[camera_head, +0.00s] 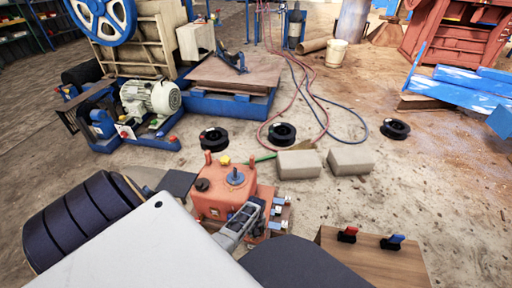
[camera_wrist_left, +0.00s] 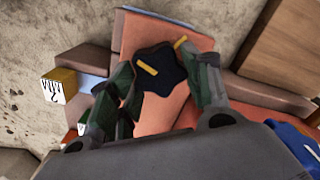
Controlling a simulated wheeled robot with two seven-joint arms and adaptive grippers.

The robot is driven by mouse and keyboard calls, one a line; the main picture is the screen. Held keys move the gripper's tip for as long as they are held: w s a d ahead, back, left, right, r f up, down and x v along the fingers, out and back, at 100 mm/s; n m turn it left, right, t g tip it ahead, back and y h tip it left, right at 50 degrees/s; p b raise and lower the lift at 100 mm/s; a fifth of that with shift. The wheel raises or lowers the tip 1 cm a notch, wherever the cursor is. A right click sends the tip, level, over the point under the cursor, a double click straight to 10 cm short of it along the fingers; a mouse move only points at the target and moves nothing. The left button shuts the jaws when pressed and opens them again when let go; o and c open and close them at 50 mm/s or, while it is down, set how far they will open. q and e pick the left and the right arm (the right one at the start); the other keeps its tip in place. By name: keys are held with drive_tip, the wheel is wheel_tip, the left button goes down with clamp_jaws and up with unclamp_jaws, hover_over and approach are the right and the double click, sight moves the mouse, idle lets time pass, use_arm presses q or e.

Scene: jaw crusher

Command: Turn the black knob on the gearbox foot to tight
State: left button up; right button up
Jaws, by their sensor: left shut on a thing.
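The orange gearbox (camera_head: 212,200) stands on the ground in the middle of the head view, with a blue fitting on top. My left gripper (camera_head: 252,208) reaches down to its near right side. In the left wrist view, the black lobed knob (camera_wrist_left: 168,82) sits on an orange surface (camera_wrist_left: 158,115), between the fingers of my left gripper (camera_wrist_left: 160,68), which is shut on it. The knob carries a yellow stripe. A separate yellow mark (camera_wrist_left: 180,42) lies just beyond its edge, and the stripe does not point at it. The gripper hides the knob in the head view. My right gripper is not in view.
Small blue-and-white fittings (camera_head: 279,210) stand right of the gearbox. A wooden box (camera_head: 375,262) with red and blue handles is at lower right. Two pale blocks (camera_head: 298,164) and several black rings (camera_head: 282,134) lie behind. A yellow labelled block (camera_wrist_left: 58,86) is near the left finger.

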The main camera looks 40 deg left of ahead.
use_arm(q)
drive_tip(key=shift+r+m, duration=0.1)
drive_tip(key=shift+m, duration=0.2)
drive_tip(key=shift+m+p, duration=0.6)
drive_tip(key=shift+p, duration=0.05)
drive_tip(key=m+p, duration=0.1)
drive_tip(key=m, duration=0.2)
drive_tip(key=m+p, duration=0.1)
drive_tip(key=m, duration=0.1)
drive_tip(key=shift+d+m, duration=0.1)
drive_tip(key=shift+m, duration=0.2)
drive_tip(key=m, duration=0.2)
drive_tip(key=shift+w+m+p, duration=0.1)
drive_tip(key=shift+m+p, duration=0.2)
drive_tip(key=shift+p, duration=0.1)
drive_tip(key=m, duration=0.3)
drive_tip(key=shift+d, duration=0.1)
drive_tip(key=m, duration=0.4)
drive_tip(key=shift+d, duration=0.1)
drive_tip(key=shift+m, duration=1.2)
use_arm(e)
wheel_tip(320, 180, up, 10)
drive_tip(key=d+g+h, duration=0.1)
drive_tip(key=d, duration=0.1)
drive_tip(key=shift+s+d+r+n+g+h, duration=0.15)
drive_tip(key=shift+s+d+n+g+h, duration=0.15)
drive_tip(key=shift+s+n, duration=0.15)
